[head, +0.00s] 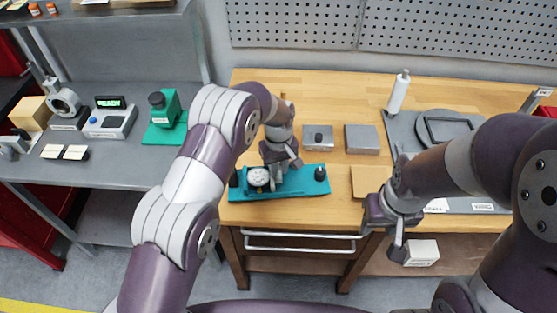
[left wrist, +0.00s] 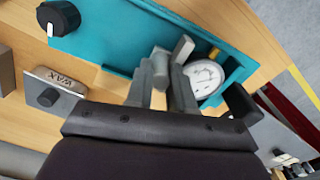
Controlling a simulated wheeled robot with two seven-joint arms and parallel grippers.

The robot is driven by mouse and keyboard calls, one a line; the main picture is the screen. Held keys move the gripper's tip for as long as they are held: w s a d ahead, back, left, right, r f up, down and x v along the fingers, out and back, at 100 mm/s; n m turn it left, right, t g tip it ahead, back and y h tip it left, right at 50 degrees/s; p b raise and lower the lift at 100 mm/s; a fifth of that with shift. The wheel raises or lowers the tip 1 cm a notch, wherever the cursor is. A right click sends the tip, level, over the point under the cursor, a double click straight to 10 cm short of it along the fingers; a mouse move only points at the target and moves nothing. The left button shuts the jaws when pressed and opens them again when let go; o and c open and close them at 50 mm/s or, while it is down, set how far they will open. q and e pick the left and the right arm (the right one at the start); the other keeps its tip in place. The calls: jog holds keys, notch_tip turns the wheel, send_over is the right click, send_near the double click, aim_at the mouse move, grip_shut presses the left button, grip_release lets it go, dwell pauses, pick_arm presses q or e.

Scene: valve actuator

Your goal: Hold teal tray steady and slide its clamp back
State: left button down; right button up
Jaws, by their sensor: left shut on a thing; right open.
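The teal tray (head: 310,184) lies near the front edge of the wooden table, with a round white-faced gauge (head: 258,178) at its left and a black knob (head: 320,173) at its right. My left gripper (head: 276,181) is over the tray beside the gauge. In the left wrist view the tray (left wrist: 120,38) spans the top, and my left gripper (left wrist: 160,85) is shut on a grey part that looks like the clamp (left wrist: 160,62); the fingers partly hide it. The gauge (left wrist: 203,78) is right next to it. My right gripper (head: 388,228) is open and empty at the table's front edge, away from the tray.
A tan block (head: 369,180) is to the right. A white bottle (head: 398,92) stands at the back. A drawer handle (head: 300,235) is below.

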pick_arm(q)
jog(key=shift+f, duration=0.75)
jog(key=shift+f, duration=0.3)
jog(key=shift+s+f, duration=0.2)
dwell(0.6)
jog(key=shift+w+r, duration=0.1)
jog(key=shift+r, duration=0.1)
dwell(1.3)
jog(key=c, duration=0.9)
grip_release()
